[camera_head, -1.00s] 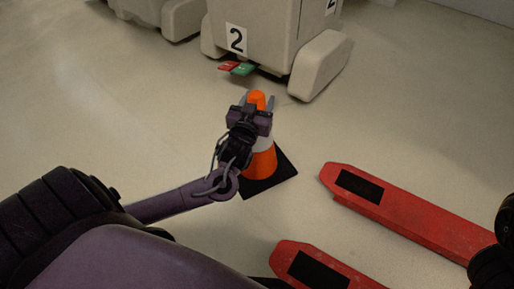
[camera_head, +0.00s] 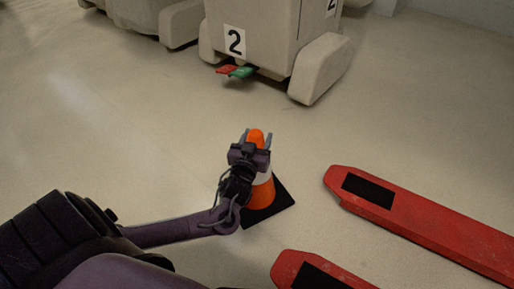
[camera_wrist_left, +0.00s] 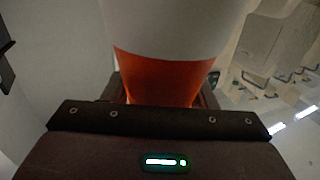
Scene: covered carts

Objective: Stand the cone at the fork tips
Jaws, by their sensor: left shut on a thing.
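The orange cone (camera_head: 262,195) with a white band and black square base stands upright, its base on or just above the floor; I cannot tell which. My left gripper (camera_head: 257,138) is shut on the cone near its orange top, one finger on each side. In the left wrist view the cone (camera_wrist_left: 168,75) fills the space between the fingers. The red forks lie to the right of the cone: the upper fork tip (camera_head: 337,178) and the lower fork tip (camera_head: 287,264), each fork with a black patch. The cone is left of both tips. My right gripper does not show.
A covered cart (camera_head: 262,40) marked 2 stands beyond the cone, with a red pedal (camera_head: 226,69) and a green pedal (camera_head: 241,72) low at its front. Another covered cart (camera_head: 150,18) is at the upper left. The floor between cone and carts is clear.

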